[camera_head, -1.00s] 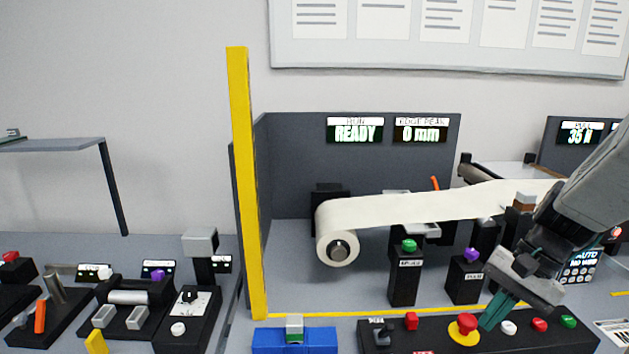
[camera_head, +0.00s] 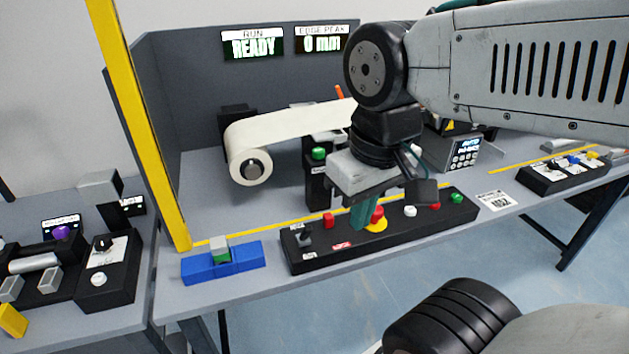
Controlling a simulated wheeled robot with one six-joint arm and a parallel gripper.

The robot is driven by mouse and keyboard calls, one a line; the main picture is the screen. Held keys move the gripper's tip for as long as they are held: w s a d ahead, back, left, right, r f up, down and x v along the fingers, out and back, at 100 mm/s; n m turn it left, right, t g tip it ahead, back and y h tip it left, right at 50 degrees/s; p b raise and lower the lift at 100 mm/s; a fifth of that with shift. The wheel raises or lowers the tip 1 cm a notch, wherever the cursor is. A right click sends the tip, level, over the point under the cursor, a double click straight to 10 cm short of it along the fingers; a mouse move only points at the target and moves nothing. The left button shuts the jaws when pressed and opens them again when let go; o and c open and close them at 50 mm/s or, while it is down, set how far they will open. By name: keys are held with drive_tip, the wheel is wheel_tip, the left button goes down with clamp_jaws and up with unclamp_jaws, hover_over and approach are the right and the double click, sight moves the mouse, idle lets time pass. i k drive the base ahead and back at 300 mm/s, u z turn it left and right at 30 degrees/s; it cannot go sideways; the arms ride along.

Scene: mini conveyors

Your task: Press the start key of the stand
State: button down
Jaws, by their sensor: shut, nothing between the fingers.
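The stand's black key panel (camera_head: 345,253) lies along the front of the grey bench. It carries a black switch (camera_head: 305,233), a red key (camera_head: 328,219), a red mushroom button on a yellow base (camera_head: 377,224), a white key (camera_head: 411,211), a second red key (camera_head: 436,206) and a green key (camera_head: 457,197). The key labels are too small to read. My gripper (camera_head: 361,222) points down with its teal fingers shut and empty. The fingertips appear between the first red key and the mushroom button, partly covering the latter. I cannot tell whether they touch the panel.
Screens on the back wall (camera_head: 190,75) read READY and 0 mm. A white roll (camera_head: 249,165) feeds a strip behind my gripper. A green-topped black post (camera_head: 318,180) stands behind the panel. A blue block (camera_head: 222,262) lies left of it, near a yellow post (camera_head: 150,130).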

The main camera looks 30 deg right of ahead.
sight(456, 198)
drive_tip(key=z, duration=1.45)
